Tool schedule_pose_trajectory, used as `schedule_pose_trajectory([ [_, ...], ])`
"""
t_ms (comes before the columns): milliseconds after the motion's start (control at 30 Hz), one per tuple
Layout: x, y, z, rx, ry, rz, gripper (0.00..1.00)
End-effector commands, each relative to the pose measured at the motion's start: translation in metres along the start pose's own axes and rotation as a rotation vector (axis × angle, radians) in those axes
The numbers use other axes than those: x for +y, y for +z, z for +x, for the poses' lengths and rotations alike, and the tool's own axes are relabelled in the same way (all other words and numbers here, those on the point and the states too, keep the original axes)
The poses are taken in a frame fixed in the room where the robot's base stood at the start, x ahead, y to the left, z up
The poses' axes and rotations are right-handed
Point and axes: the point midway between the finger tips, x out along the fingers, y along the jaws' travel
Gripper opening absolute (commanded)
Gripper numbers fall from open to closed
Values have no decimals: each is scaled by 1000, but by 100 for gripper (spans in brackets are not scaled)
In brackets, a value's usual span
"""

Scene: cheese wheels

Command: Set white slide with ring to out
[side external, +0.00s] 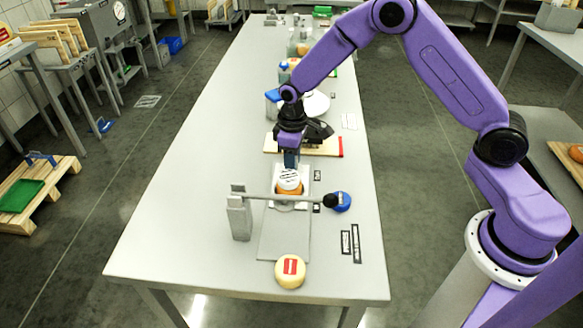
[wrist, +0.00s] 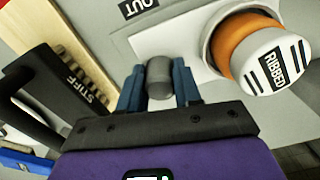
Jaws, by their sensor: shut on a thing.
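In the wrist view, my gripper (wrist: 158,88) has its two blue fingers shut on a short grey cylindrical knob (wrist: 159,70). The white slide (wrist: 170,36) is a flat plate beyond the knob. A pale ring (wrist: 212,50) on the slide surrounds an orange piece with a white top marked RIBBED (wrist: 272,62). An OUT label (wrist: 136,8) lies beside the slide. In the side view, my gripper (side external: 291,160) points down just behind the white-topped piece (side external: 289,180). The knob is hidden there by my fingers.
A grey post (side external: 239,215) carries a bar across the slide, ending in a black ball near a blue item (side external: 343,202). A black STIFF tool (wrist: 65,85) lies close beside my gripper. The table's left side is clear.

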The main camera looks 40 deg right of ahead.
Motion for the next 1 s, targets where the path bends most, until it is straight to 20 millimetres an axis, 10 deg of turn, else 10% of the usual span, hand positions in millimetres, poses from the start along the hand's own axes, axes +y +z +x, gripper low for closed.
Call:
schedule_pose_trajectory([
  [333,7,-2,-1,9,4,4,0],
  [367,8,-2,-1,9,4,4,37],
  [433,8,-2,-1,10,4,4,59],
  [1000,4,-2,-29,8,2,1,59],
])
